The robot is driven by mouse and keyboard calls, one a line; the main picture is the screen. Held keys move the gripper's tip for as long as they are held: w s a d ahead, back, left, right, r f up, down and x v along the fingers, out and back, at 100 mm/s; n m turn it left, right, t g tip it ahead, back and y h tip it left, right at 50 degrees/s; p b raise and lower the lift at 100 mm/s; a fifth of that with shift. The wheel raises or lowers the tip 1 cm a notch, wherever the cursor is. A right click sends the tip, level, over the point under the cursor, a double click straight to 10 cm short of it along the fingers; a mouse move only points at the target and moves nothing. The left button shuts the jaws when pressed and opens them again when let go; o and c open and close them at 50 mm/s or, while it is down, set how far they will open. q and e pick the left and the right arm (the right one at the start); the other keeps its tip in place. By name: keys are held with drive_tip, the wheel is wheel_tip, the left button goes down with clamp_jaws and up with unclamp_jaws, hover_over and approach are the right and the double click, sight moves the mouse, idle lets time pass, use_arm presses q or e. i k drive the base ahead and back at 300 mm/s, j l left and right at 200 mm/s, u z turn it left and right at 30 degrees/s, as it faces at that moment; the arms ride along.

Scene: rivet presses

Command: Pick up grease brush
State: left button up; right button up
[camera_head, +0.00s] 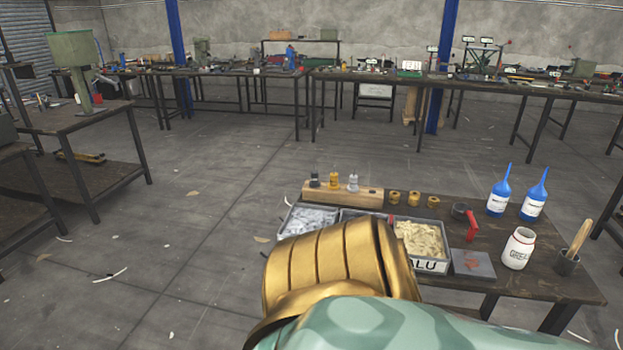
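A light wooden handle (580,238), which looks like that of the grease brush, stands tilted in a small dark cup (566,263) at the right front corner of the near table (430,200). The brush's bristle end is hidden inside the cup. A white jar (517,250) with a grease label and a reddish rim stands just left of the cup. Neither gripper shows in the head view. A large gold and pale green arm link of mine crosses the bottom middle, in front of the table's left part.
The near table also holds two blue bottles (498,198), a red-handled tool (472,226), a grey plate (473,264), bins of parts (431,267) and a wooden block (343,193). Long workbenches line the back. Open floor (210,240) lies to the left.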

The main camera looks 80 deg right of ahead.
sight(581, 236)
drive_tip(key=z, duration=4.35)
drive_tip(key=u, duration=0.9)
drive_tip(key=i+l+u, duration=0.1)
drive_tip(key=l+u, duration=1.4)
